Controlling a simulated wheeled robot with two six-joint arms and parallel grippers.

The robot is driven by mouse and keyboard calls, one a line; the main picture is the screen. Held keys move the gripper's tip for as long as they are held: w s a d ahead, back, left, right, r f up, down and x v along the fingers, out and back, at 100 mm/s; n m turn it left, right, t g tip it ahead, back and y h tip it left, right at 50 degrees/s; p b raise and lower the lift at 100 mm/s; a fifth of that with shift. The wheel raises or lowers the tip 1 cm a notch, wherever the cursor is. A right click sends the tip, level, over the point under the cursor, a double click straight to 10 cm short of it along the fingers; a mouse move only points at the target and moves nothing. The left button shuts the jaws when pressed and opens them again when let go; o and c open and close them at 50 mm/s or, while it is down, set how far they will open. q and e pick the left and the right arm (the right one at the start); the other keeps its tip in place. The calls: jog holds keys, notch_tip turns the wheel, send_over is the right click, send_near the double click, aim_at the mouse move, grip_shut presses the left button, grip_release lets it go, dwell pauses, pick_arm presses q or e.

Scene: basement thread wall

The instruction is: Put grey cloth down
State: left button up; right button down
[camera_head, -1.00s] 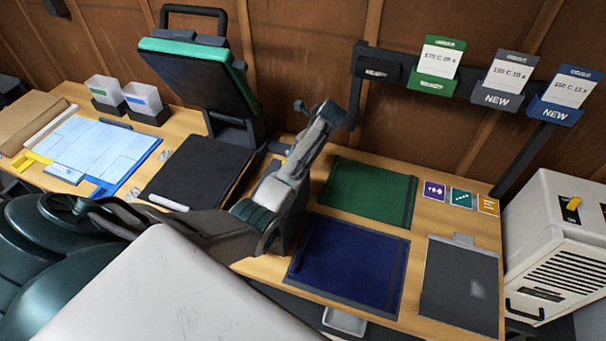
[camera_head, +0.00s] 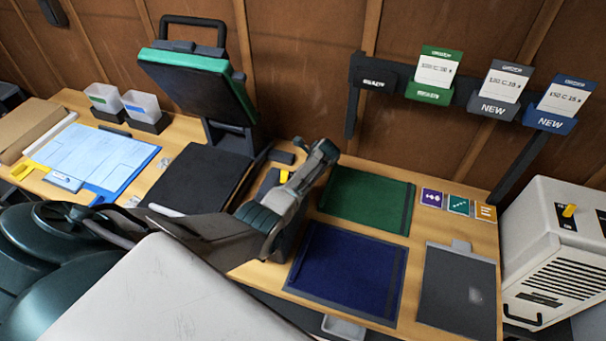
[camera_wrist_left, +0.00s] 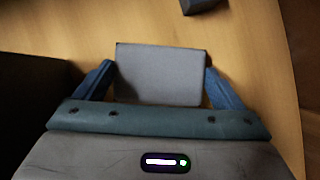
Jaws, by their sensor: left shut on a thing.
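In the left wrist view my left gripper (camera_wrist_left: 158,80) is shut on the grey cloth (camera_wrist_left: 160,75), a flat, roughly rectangular piece held between its two blue fingers. Pale wooden tabletop shows beyond it; I cannot tell how high above the table it is. In the head view my left arm (camera_head: 275,205) reaches over the table between the black mat and the green and blue mats. The cloth cannot be made out there. My right gripper is not in view.
A green mat (camera_head: 365,198), a blue mat (camera_head: 345,270) and a grey mat (camera_head: 458,288) lie to the right. A black mat (camera_head: 195,178) lies left, before the green-topped press (camera_head: 200,80). A white machine (camera_head: 560,250) stands at the right edge.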

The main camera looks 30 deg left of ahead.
pick_arm(q)
jog(key=o, duration=0.6)
jog(key=shift+b+v, duration=0.55)
jog(key=shift+v, duration=5.45)
